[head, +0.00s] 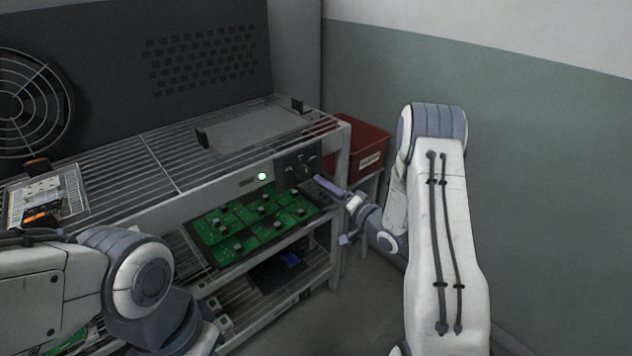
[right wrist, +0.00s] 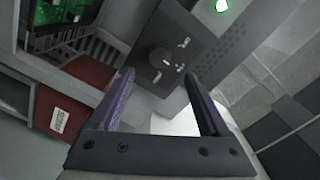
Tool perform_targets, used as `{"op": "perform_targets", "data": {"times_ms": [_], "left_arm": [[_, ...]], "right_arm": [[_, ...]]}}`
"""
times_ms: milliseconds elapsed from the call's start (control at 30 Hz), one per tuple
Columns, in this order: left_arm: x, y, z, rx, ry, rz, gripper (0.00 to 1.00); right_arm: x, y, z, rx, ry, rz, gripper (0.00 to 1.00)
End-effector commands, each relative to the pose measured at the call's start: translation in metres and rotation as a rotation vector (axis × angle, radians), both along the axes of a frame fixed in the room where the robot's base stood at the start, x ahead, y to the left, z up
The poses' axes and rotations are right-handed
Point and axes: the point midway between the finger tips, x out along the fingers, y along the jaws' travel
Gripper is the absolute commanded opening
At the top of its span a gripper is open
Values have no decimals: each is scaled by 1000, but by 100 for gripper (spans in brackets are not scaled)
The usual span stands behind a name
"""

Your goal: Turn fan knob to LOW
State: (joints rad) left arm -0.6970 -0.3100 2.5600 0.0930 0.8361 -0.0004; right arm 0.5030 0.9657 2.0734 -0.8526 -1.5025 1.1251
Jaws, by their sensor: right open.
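The fan knob (head: 304,171) is a dark round knob on a dark control panel (head: 286,178) at the right end of the rack's front rail. In the right wrist view the knob (right wrist: 160,58) shows just beyond and between my fingertips, with small white marks around it on the panel (right wrist: 196,47). The marks are too small to read. My right gripper (head: 329,188) is open and empty, pointing at the panel from the right. Its two purple fingers (right wrist: 159,76) are spread, and I see no contact with the knob. My left gripper is out of view; only my left arm shows.
A lit indicator (head: 262,176) sits left of the panel. Green circuit boards (head: 246,233) lie on the shelf below. A red bin (head: 358,146) stands behind the rack's right end. A fan grille (head: 33,100) is at the far left. The wire rack top (head: 150,150) is mostly clear.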

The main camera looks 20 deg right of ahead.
Motion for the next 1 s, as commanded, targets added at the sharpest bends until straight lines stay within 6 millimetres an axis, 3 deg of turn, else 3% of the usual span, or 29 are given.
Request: {"op": "perform_targets", "data": {"times_ms": [233, 767, 867, 1000], "left_arm": [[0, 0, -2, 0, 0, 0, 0], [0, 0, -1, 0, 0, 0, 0], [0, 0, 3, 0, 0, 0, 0], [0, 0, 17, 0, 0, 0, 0]], "right_arm": [[-26, -10, 0, -1, -1, -2, 80], [-27, -9, 1, -4, 0, 0, 80], [-21, 1, 7, -52, 21, 9, 80], [-6, 39, 26, -256, 112, 34, 80]]}}
